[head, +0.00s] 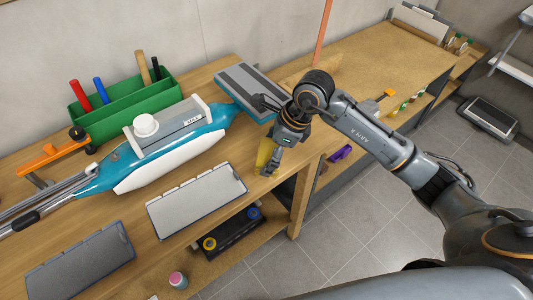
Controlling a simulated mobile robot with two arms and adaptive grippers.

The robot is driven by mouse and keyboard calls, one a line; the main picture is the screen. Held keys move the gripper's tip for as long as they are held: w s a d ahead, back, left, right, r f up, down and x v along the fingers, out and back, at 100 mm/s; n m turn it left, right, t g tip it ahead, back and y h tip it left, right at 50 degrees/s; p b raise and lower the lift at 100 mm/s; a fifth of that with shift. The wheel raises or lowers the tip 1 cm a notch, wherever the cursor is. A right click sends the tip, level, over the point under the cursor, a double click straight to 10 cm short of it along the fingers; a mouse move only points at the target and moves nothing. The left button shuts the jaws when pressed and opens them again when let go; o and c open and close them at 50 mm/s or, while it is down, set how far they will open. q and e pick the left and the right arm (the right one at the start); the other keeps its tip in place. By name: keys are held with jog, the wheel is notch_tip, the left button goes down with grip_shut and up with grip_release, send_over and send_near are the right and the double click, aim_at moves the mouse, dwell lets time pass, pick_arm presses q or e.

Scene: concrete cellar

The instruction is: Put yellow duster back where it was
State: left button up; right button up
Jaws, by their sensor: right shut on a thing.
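The yellow duster (263,153) shows as a small yellow patch at my right gripper (268,170), over the right part of the wooden workbench. My right gripper points down and is shut on the duster. Its fingers and wrist hide much of the duster, and I cannot tell whether the duster touches the bench top. My left gripper is not in view.
A blue and white vacuum cleaner (170,165) lies on the workbench (75,230). A green tool box (115,112) stands behind it. A pale flat tray (197,200) and a dark one (80,262) lie in front. A lower shelf holds a black item (232,235).

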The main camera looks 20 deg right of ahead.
aim_at(267, 152)
jog(key=shift+w+d+f, duration=0.1)
jog(key=shift+w+f, duration=0.95)
jog(key=shift+f, duration=0.15)
notch_tip(267, 152, down, 3)
jog(key=shift+w+p, duration=0.15)
jog(key=shift+p, duration=1.1)
jog(key=shift+f, duration=0.25)
jog(key=shift+f, duration=0.1)
jog(key=shift+f+b, duration=0.15)
jog(key=shift+b, duration=0.15)
jog(key=o, duration=0.8)
jog(key=shift+c, duration=0.2)
